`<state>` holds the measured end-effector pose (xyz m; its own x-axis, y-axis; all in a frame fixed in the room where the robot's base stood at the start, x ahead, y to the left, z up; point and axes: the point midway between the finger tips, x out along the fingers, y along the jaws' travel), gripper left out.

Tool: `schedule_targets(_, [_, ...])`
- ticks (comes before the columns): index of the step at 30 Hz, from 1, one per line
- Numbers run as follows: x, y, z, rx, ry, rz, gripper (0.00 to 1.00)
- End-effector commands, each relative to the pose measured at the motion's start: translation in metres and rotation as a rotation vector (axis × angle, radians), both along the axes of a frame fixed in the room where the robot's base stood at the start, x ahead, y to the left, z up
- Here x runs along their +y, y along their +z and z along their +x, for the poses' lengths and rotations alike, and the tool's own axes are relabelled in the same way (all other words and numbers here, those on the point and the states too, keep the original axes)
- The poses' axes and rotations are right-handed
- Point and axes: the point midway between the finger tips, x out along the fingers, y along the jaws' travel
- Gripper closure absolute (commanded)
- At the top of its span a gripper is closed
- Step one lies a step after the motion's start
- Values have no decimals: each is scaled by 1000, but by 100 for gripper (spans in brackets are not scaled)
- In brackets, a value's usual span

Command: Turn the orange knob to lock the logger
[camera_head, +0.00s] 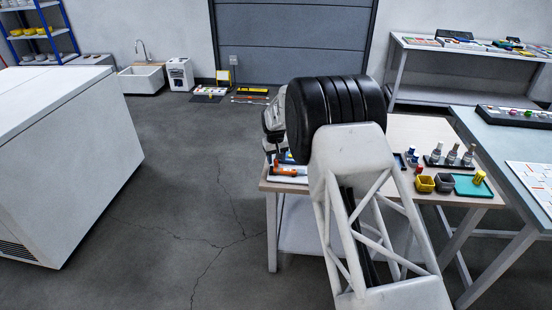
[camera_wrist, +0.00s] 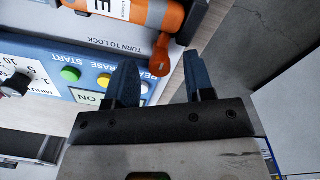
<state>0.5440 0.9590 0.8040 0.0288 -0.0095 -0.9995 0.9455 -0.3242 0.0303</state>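In the wrist view, the orange knob (camera_wrist: 163,54) is an arm with a rounded end, beside the printed words "TURN TO LOCK". It joins an orange and grey cylinder with a white label, apparently the logger (camera_wrist: 152,13), partly cut off by the top edge. My gripper (camera_wrist: 160,62) is open, with one blue finger on each side of the knob's rounded end. I cannot tell whether either finger touches it. In the head view, the orange and white logger (camera_head: 286,171) lies at the table's left end, and my arm hides much of the area.
A blue panel (camera_wrist: 45,58) with green, yellow and white buttons lies left of the fingers. Floor is open left of the table.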

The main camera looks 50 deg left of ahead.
Motion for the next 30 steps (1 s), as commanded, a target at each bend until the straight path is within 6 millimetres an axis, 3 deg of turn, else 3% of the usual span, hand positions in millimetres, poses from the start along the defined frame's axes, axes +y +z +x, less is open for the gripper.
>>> schedule_targets(11, [0,10,0,0,0,1,52])
schedule_targets(24, [1,62,-2,0,0,1,52])
schedule_targets(30, [1,76,-2,0,0,0,52])
